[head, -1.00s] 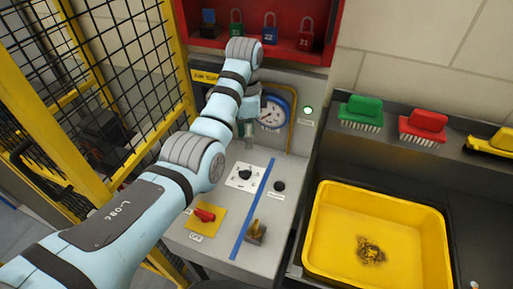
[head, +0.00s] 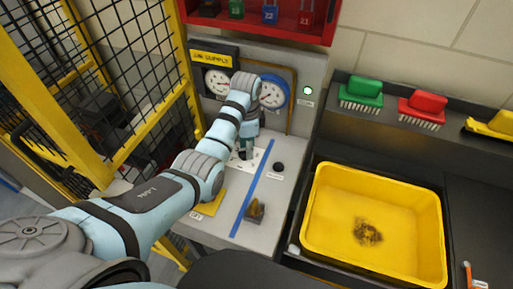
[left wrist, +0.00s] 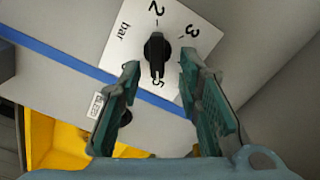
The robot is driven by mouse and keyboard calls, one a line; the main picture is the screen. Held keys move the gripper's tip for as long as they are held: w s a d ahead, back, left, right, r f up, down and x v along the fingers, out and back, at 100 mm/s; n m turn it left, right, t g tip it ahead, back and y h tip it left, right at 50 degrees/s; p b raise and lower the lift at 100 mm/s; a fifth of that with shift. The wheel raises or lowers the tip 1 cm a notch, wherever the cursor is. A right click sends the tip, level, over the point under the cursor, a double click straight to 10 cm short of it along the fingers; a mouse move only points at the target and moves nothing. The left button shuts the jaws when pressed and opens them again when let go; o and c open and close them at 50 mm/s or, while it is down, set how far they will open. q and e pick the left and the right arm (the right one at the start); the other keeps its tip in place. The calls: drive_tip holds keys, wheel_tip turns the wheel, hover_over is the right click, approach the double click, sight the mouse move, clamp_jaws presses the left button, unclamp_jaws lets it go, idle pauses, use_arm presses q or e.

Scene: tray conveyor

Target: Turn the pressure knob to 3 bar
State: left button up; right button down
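The black pressure knob (left wrist: 157,48) sits on a white scale plate (left wrist: 128,42) marked "bar", with 2, 3 and what looks like 5 around it. The knob's grip lies roughly along the line between 2 and the lower numeral; I cannot tell which end is the pointer. My left gripper (left wrist: 159,72) is open, its fingers on either side of the knob's lower end, with gaps visible. My right gripper is not in view.
Two gauges (head: 216,82) (head: 272,93) stand behind on the panel under the "AIR SUPPLY" sign. A yellow tray (head: 425,200) stands farther right; a yellow fence (head: 92,178) is left.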

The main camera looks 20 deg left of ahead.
use_arm(q)
drive_tip(key=shift+s+f, duration=0.25)
drive_tip(key=shift+f, duration=0.05)
drive_tip(key=shift+w, duration=0.15)
clamp_jaws()
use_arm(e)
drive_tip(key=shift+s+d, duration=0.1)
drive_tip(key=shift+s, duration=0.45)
use_arm(q)
drive_tip(key=shift+n, duration=0.3)
drive_tip(key=n, duration=0.5)
drive_tip(key=shift+w+a, duration=0.2)
drive_tip(key=shift+w, duration=0.05)
drive_tip(key=n, duration=0.5)
drive_tip(key=shift+w+a+n, duration=0.15)
drive_tip(key=shift+a+n, duration=0.1)
drive_tip(key=shift+n, duration=0.05)
drive_tip(key=n, duration=0.6)
drive_tip(key=shift+a+r, duration=0.1)
drive_tip(key=shift+a, duration=0.25)
drive_tip(key=n, duration=0.6)
drive_tip(key=shift+s+a+n, duration=0.2)
drive_tip(key=shift+s+n, duration=0.1)
